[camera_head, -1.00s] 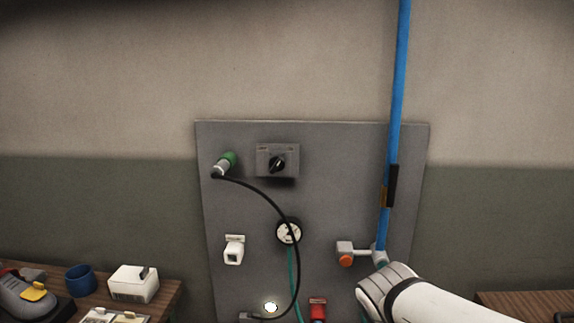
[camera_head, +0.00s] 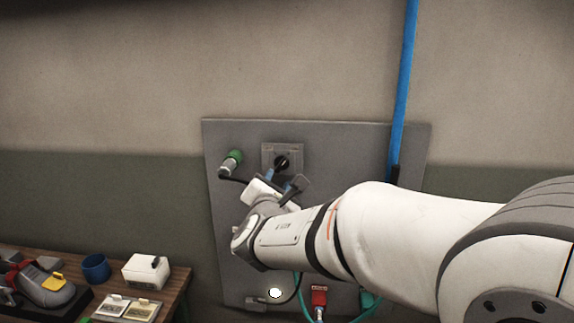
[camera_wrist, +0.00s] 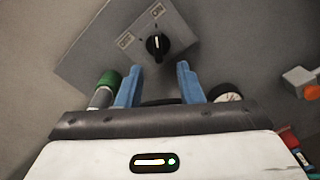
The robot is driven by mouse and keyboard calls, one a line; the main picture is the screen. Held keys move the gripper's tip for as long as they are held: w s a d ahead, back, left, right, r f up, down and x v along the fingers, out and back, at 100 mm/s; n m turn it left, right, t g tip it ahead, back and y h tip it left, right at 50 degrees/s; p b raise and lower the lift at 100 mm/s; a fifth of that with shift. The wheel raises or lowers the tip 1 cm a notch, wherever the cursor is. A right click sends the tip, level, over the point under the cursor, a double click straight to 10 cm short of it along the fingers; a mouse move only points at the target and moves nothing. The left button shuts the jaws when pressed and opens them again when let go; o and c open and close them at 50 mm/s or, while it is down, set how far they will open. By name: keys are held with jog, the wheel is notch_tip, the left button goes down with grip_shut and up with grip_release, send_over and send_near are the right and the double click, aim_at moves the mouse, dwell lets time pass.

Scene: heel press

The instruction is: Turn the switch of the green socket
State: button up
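The green socket (camera_head: 233,157) with a plug in it sits at the upper left of the grey wall panel. It also shows in the wrist view (camera_wrist: 108,79), left of my fingers. To its right is a grey switch box (camera_head: 270,152) with a black rotary knob (camera_head: 283,161). In the wrist view the knob (camera_wrist: 158,45) stands just beyond my fingertips, roughly centred between them, on the grey box plate (camera_wrist: 110,50). My gripper (camera_wrist: 157,72) is open and empty, with its two blue fingers apart. In the head view my gripper (camera_head: 282,180) covers the area just below the knob.
A round gauge (camera_wrist: 228,97) lies to the right of my fingers in the wrist view. A fitting with an orange end (camera_wrist: 311,92) is further right. A blue pipe (camera_head: 403,90) runs up the wall. A bench with a white box (camera_head: 146,272) stands at lower left.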

aim_at(281, 167)
jog(key=w+p, duration=0.2)
jog(key=w, duration=0.5)
jog(key=shift+w, duration=0.35)
